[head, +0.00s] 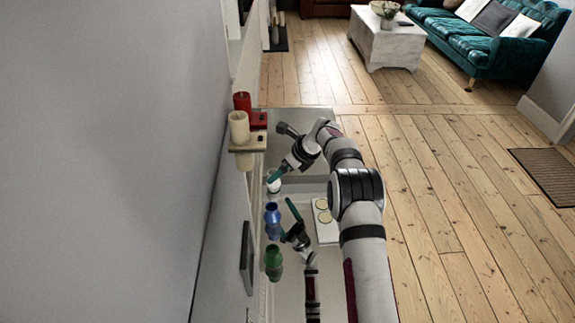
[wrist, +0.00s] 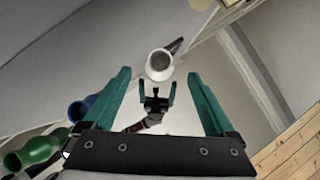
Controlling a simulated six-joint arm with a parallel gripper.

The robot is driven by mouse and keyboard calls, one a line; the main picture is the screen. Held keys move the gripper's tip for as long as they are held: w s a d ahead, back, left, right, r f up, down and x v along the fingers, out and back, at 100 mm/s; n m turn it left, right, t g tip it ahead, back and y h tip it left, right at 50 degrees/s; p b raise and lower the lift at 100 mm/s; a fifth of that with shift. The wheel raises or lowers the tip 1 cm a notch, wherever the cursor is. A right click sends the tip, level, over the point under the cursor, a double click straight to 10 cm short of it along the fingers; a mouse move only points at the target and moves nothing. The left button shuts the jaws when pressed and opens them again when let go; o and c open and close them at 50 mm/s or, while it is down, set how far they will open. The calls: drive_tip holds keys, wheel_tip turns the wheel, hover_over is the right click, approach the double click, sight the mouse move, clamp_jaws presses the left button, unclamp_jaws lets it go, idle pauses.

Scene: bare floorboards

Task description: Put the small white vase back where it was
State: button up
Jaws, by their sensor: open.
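The small white vase (head: 274,186) stands near the wall on a pale, glossy surface, just below my gripper's fingertips in the head view. In the wrist view the white vase (wrist: 158,66) shows its dark round mouth, centred between the tips of the teal fingers. My gripper (wrist: 158,76) is open, with a finger on either side of the vase in the picture. I cannot tell whether the fingers touch it. In the head view my gripper (head: 273,177) partly covers the vase.
A blue vase (head: 272,220) and a green vase (head: 273,263) stand along the wall nearer the camera. A wall holder bears a red candle (head: 242,102) and a cream candle (head: 238,128). Pale discs (head: 322,210) lie to the right. The glossy surface mirrors my arm.

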drive_tip(key=s+d+r+n+g+h, duration=0.1)
drive_tip(key=s+d+r+n+g, duration=0.15)
drive_tip(key=s+r+n, duration=1.15)
drive_tip(key=s+d+n+g+h, duration=0.1)
drive_tip(key=s+n, duration=0.5)
drive_tip(key=s, duration=2.9)
drive_tip(key=shift+s+d+r+g+h, duration=0.35)
drive_tip(key=shift+d+h, duration=0.35)
drive_tip(key=shift+d, duration=0.45)
drive_tip(key=shift+o, duration=0.2)
drive_tip(key=shift+w, duration=0.1)
